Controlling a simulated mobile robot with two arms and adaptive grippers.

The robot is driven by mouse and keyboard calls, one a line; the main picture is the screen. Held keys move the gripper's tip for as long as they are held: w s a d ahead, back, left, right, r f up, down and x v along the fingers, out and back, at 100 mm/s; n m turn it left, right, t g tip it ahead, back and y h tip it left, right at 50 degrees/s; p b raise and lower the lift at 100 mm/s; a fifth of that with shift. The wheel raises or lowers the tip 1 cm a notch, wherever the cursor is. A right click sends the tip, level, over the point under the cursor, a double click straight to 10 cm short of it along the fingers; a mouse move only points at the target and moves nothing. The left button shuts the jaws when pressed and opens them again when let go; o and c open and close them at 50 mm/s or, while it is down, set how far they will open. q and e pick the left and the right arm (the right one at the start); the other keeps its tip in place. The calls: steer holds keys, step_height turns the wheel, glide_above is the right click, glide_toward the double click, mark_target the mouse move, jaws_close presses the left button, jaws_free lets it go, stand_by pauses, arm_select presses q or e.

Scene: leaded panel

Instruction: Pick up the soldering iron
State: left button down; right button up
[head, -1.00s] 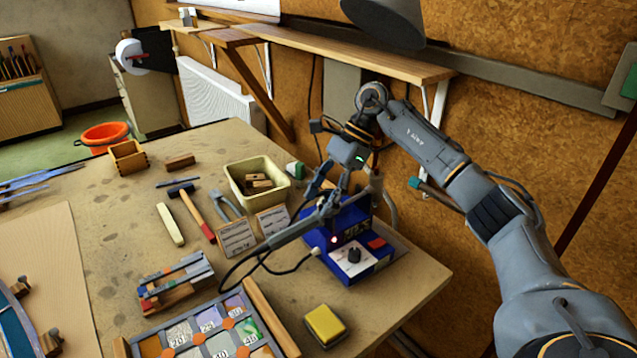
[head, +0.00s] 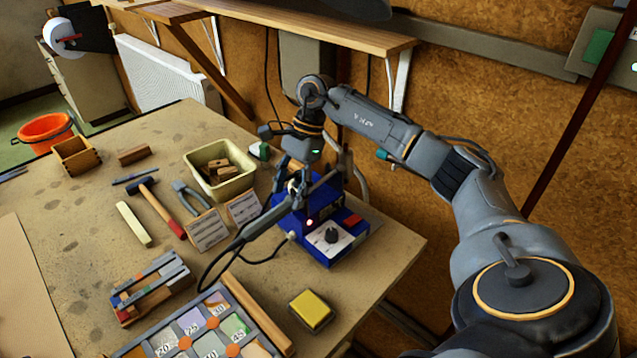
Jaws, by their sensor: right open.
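The soldering iron (head: 243,235) has a dark grey handle and a cable looping from its rear end. It slants up to the right at the left side of the blue soldering station (head: 340,240), which has a black knob and a small red light. My right gripper (head: 307,195) points down over the station, at the upper end of the iron. Its fingers are open and partly cover the iron's front end. I cannot tell whether they touch it. My left gripper is out of view.
A yellow sponge (head: 311,310) lies in front of the station. A leaded panel (head: 215,330) is at the front edge. A cream bin (head: 219,170), pliers (head: 191,196) and a hammer (head: 162,205) lie left of the station. A wooden shelf (head: 330,27) runs along the wall above.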

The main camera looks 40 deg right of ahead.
mark_target(286, 203)
steer(key=a+f+p, duration=0.2)
steer(key=f, duration=0.1)
steer(key=shift+s, duration=0.3)
steer(key=shift+a+f, duration=0.1)
steer(key=shift+f, duration=0.5)
steer(key=shift+w, duration=0.1)
jaws_close()
